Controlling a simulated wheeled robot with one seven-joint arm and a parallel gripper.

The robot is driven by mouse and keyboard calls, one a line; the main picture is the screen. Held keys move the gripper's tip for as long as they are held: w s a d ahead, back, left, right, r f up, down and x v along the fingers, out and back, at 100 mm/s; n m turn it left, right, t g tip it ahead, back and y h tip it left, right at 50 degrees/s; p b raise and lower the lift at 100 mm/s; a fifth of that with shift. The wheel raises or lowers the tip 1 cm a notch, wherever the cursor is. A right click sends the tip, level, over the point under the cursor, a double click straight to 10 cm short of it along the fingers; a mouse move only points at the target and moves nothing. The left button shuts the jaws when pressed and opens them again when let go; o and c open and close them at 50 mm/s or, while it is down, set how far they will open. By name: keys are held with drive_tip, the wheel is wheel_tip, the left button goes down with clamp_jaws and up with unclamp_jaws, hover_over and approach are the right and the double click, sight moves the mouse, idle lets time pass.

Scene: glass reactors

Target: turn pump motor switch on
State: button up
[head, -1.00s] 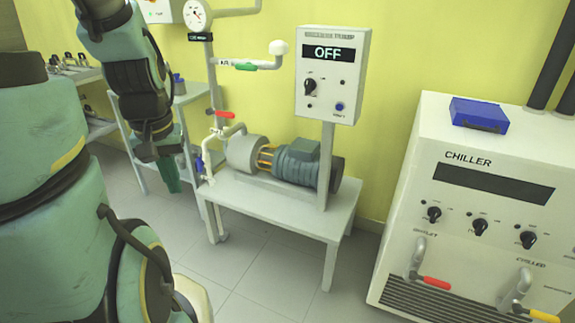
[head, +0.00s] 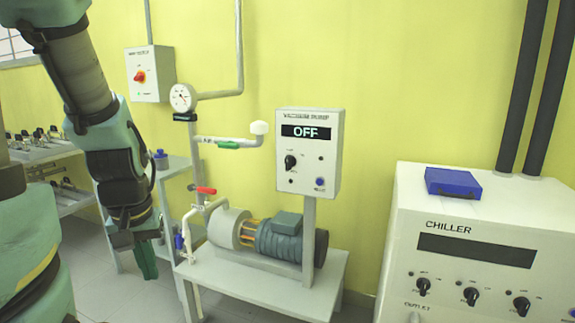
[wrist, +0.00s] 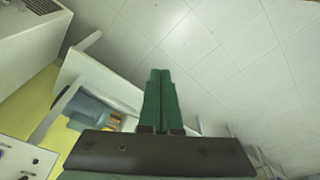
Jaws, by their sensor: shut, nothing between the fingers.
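The vacuum pump control box (head: 309,152) stands on a post above the pump table, and its display (head: 312,132) reads OFF. It has a black rotary knob (head: 290,162) at left and a blue button (head: 319,182) at lower right. The grey-blue pump motor (head: 287,238) lies on the table below. A wall box with a red rotary switch (head: 139,76) hangs at upper left; its label is too small to read. My gripper (head: 147,262) hangs pointing down left of the pump table, away from both boxes. In the wrist view its green fingers (wrist: 160,75) are together and empty.
The white pump table (head: 262,288) carries piping with a red-handled valve (head: 202,190). A gauge (head: 183,98) and a green-handled valve (head: 229,145) are on pipes above. The chiller (head: 470,262) stands at right with a blue case (head: 452,183) on top. Shelves stand at left.

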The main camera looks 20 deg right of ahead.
drive_tip(key=shift+o, duration=0.7)
drive_tip(key=shift+w+d, duration=0.1)
drive_tip(key=shift+w, duration=0.05)
drive_tip(key=o, duration=0.4)
drive_tip(key=w+d+t, duration=0.1)
drive_tip(key=w, duration=0.2)
drive_tip(key=w+d+m+t+p, duration=0.1)
drive_tip(key=w+d, duration=0.1)
drive_tip(key=w, duration=0.1)
drive_tip(key=w+d, duration=0.1)
drive_tip(key=w, duration=0.2)
drive_tip(key=shift+d+m+t+h, duration=0.15)
drive_tip(key=shift+m+t+h, duration=0.25)
drive_tip(key=shift+o, duration=1.2)
drive_tip(key=w+d+m+t+h+p, duration=0.1)
drive_tip(key=w+d+m+t+h, duration=0.1)
drive_tip(key=w+d, duration=0.5)
drive_tip(key=shift+w+d+r+t, duration=0.15)
drive_tip(key=shift+w+r+t, duration=0.3)
drive_tip(key=shift+t, duration=0.15)
drive_tip(key=m+t+h+p, duration=0.35)
drive_tip(key=t+h, duration=0.25)
drive_tip(key=h, duration=0.3)
approach(287, 158)
drive_tip(key=p+x, duration=0.3)
drive_tip(key=x, duration=0.4)
drive_tip(key=shift+s+r, duration=0.1)
drive_tip(key=shift+p+x, duration=0.45)
drive_tip(key=shift+x, duration=0.4)
